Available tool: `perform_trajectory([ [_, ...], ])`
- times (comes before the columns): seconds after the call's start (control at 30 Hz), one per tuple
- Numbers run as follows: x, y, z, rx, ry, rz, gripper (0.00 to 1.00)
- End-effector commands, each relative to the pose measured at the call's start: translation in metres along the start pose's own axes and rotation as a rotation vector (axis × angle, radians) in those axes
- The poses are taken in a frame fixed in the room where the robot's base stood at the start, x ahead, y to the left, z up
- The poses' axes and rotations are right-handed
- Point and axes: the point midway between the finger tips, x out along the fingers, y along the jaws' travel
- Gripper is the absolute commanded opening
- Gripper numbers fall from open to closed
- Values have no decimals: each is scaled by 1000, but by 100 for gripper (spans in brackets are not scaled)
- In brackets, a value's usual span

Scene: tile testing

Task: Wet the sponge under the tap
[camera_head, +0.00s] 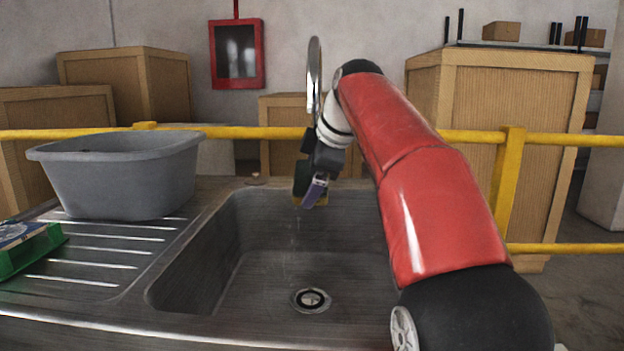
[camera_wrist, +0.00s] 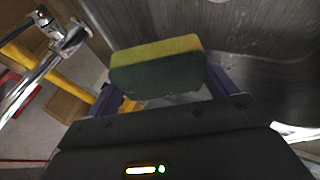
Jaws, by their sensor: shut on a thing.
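My gripper (camera_head: 311,190) is above the back of the sink basin (camera_head: 250,260), under the tap (camera_head: 314,70). The tap is a tall curved chrome spout, partly hidden behind my wrist; it also shows at the left of the wrist view (camera_wrist: 42,68). My gripper is shut on the sponge, yellow on one side and dark green on the other. The sponge (camera_wrist: 155,72) sits between the two purple fingers in the wrist view. Faint drops show below my gripper in the head view.
A grey tub (camera_head: 120,178) stands on the drainboard (camera_head: 90,265) to the left. A green tray (camera_head: 40,250) holding a blue item is at the left edge. A yellow rail (camera_head: 235,133) and wooden crates (camera_head: 500,150) are behind the sink. The basin floor is clear around the drain (camera_head: 310,300).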

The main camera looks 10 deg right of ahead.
Motion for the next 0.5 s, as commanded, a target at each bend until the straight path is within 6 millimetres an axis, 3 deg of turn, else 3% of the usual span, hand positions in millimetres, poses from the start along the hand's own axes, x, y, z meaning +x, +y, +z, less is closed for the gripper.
perform_trajectory([
  [0.5, -16, -35, -8, -2, 1, 2, 67],
])
